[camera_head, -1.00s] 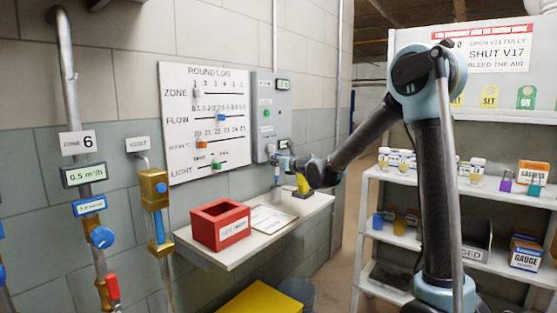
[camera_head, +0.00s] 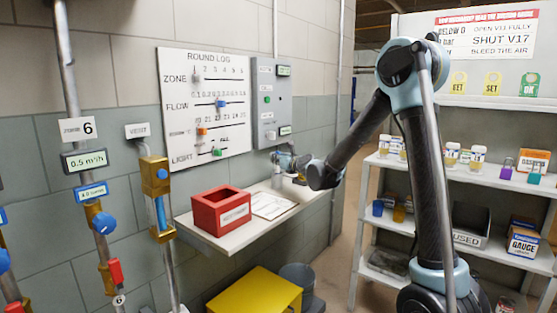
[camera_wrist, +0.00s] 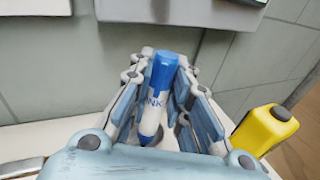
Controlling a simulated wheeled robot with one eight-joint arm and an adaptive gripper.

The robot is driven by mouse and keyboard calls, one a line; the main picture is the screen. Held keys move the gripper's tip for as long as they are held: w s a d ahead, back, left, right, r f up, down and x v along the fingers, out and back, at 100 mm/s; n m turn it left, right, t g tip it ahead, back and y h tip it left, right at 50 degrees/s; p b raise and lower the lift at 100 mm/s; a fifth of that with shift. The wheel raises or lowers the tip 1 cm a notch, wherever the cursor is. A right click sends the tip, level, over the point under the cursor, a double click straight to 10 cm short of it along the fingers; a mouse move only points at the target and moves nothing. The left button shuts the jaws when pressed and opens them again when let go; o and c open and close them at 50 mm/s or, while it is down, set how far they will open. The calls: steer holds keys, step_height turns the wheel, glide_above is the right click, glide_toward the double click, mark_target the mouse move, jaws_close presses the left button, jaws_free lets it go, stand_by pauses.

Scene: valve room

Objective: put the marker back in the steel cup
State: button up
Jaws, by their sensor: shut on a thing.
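The marker (camera_wrist: 157,92), white with a blue cap and ink lettering, stands nearly upright between the fingers of my gripper (camera_wrist: 155,110) in the wrist view. My gripper is shut on it, and its lower end is partly hidden among the fingers. In the head view my gripper (camera_head: 281,160) is over the right part of the wall shelf, close to the wall. A small grey upright shape shows just below it; I cannot tell whether this is the steel cup or the marker. The cup is not clearly visible in the wrist view.
The wall shelf (camera_head: 232,242) holds a red box (camera_head: 221,210) and a clipboard (camera_head: 272,204) left of my gripper. A yellow bottle (camera_wrist: 266,130) stands close on the gripper's right in the wrist view. A grey panel (camera_head: 272,100) is on the wall above.

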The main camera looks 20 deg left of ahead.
stand_by(0.4)
steer(key=o, duration=0.9)
steer(key=v, duration=1.2)
steer(key=shift+f, duration=0.1)
